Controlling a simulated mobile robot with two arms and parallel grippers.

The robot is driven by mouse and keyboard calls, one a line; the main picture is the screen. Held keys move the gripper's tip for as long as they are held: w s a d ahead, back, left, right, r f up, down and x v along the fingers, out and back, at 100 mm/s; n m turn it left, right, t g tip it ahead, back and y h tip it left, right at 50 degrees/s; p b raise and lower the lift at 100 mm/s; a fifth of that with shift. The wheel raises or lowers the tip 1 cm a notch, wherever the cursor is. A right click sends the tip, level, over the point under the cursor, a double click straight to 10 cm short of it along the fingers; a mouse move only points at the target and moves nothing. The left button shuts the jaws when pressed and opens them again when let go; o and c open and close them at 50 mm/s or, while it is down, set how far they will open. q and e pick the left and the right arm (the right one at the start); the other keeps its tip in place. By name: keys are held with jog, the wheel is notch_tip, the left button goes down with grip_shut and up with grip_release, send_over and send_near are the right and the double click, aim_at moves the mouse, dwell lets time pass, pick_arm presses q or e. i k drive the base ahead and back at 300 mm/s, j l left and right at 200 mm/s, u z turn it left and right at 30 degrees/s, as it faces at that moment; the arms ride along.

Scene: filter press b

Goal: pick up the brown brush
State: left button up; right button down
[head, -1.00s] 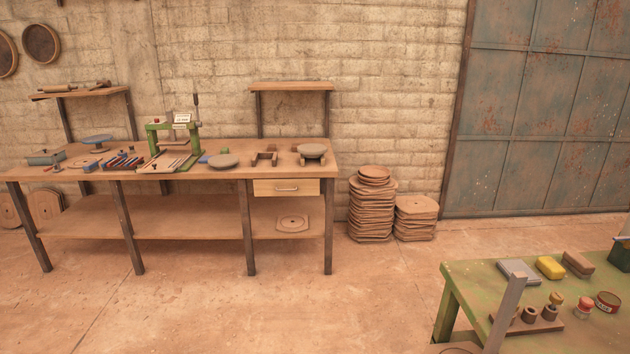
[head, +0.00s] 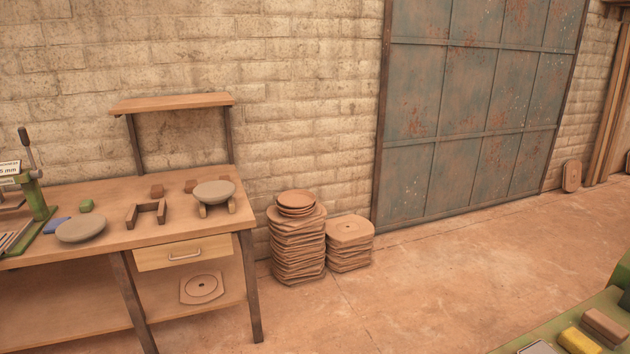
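A brown block-shaped item (head: 605,328), which may be the brown brush, lies on the green table (head: 553,327) at the lower right corner of the head view. I cannot make out bristles on it. A yellow block (head: 577,341) lies beside it to the left. Neither of my grippers shows in the head view.
A wooden workbench (head: 120,238) with bowls and small blocks stands at the left. Stacks of brown plates (head: 298,245) stand on the floor by the brick wall. The floor (head: 430,285) in the middle is clear. A rusty metal door (head: 470,120) is behind.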

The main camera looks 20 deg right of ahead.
aim_at(604, 329)
jog(key=i+j+z, duration=0.1)
jog(key=i+z, duration=0.35)
jog(key=i+j+z, duration=0.15)
jog(key=z, duration=0.35)
jog(key=i+j+z, duration=0.6)
jog(key=j+z, duration=0.15)
jog(key=z, duration=0.2)
